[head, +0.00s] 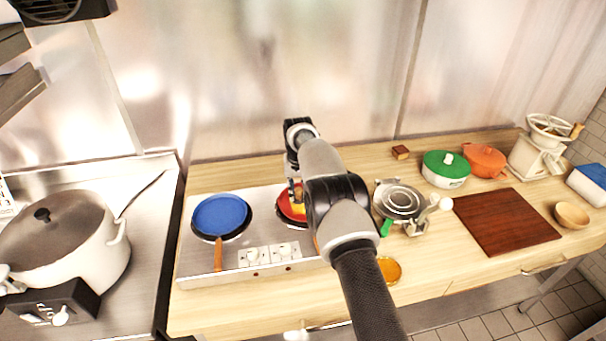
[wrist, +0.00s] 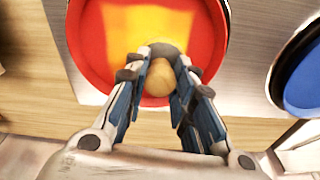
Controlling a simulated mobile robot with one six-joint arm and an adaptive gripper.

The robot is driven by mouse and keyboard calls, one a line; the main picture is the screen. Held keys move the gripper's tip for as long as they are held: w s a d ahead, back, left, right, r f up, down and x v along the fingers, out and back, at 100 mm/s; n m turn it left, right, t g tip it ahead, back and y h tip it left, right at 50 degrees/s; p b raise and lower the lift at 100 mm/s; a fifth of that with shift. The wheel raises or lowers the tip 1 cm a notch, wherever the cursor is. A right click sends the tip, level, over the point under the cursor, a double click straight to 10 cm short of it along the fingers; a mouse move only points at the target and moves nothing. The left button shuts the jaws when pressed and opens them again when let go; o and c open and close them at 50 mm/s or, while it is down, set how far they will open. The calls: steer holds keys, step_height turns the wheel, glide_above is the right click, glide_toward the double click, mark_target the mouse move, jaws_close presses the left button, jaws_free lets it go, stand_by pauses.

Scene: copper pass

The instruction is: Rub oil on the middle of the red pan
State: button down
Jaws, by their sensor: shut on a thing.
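The red pan (head: 284,203) sits on the right burner of the hob, partly hidden by my arm. In the wrist view the red pan (wrist: 88,50) lies under my gripper (wrist: 160,72), with a yellow-orange patch (wrist: 150,22) across its middle and far part. My gripper is shut on a tool with a round tan wooden end (wrist: 158,80) and a grey part beyond it. The tool's lower end is hidden, so I cannot tell whether it touches the pan. A small dish of amber liquid (head: 389,270), perhaps oil, stands at the counter's front edge.
A blue pan (head: 220,214) sits on the left burner, its handle toward the front. Right of my arm are a metal piece with rings (head: 400,201), a green pot (head: 446,170), an orange pot (head: 484,160) and a brown board (head: 505,222). A large pot (head: 70,240) stands left.

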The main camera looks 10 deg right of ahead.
mark_target(299, 190)
steer(key=r+p, duration=0.2)
steer(key=r, duration=0.1)
steer(key=r+p, duration=0.1)
steer(key=r, duration=0.2)
steer(key=shift+s+p, duration=0.2)
steer(key=shift+p, duration=0.2)
steer(key=shift+r, duration=0.2)
step_height(299, 190, up, 3)
steer(key=p, duration=0.3)
stand_by(0.5)
steer(key=shift+d, duration=0.1)
